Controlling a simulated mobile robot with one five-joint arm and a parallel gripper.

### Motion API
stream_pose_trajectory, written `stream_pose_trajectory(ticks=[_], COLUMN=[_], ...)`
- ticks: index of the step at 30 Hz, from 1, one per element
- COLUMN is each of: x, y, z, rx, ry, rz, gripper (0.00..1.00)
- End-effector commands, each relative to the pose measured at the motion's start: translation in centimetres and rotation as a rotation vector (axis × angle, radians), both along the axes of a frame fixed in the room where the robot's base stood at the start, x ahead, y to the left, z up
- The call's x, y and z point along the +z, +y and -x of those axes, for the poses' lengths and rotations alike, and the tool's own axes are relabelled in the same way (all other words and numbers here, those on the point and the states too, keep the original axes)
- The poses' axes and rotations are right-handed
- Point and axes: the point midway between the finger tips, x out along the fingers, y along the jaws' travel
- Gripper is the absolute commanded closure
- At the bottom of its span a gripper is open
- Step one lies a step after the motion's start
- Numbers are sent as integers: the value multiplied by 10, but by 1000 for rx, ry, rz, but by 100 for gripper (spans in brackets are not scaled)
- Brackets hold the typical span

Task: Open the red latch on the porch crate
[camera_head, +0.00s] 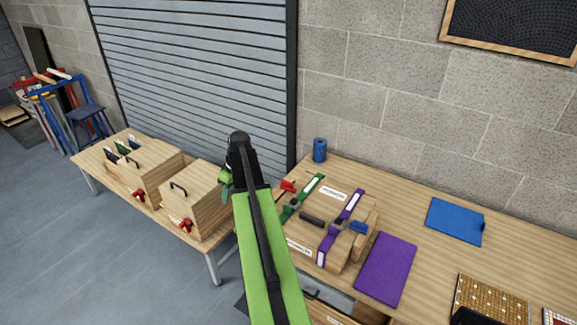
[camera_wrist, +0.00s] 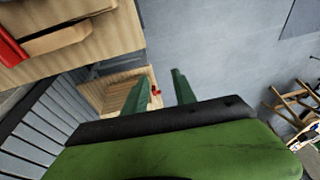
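A wooden crate (camera_head: 318,228) with a green strap and a purple strap sits on the right bench in the head view. Two plain wooden boxes on the left bench carry red latches, one on the left box (camera_head: 139,196) and one on the right box (camera_head: 186,225). I cannot tell which is the porch crate. My gripper (camera_head: 226,182) is over the gap between the benches, beside the right box. In the wrist view its green fingers (camera_wrist: 163,76) are apart and empty.
A purple mat (camera_head: 386,269), a blue pad (camera_head: 455,220) and a blue roll (camera_head: 320,150) lie or stand on the right bench. In the wrist view, wood with a red part (camera_wrist: 10,50) fills the upper left. Grey floor (camera_wrist: 220,50) is open beyond the fingers.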

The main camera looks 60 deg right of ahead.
Motion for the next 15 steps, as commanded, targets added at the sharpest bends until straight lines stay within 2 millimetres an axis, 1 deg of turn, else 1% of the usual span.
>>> stream_pose_trajectory(ticks=[1,2,3,5,6,9,10,12,15], x=[33,41,52,65,71,82,83,85,84], y=[-61,-90,-125,-169,-193,-233,-240,-250,-252], z=[21,36,57,88,107,143,150,161,164], rx=[-21,-24,-26,-28,-31,-31,-30,-30,-27], ry=[-29,-48,-70,-100,-116,-143,-148,-155,-157], rz=[10,17,29,48,61,86,91,99,103], gripper=[67,67,67,67,67,67,67,67,67])
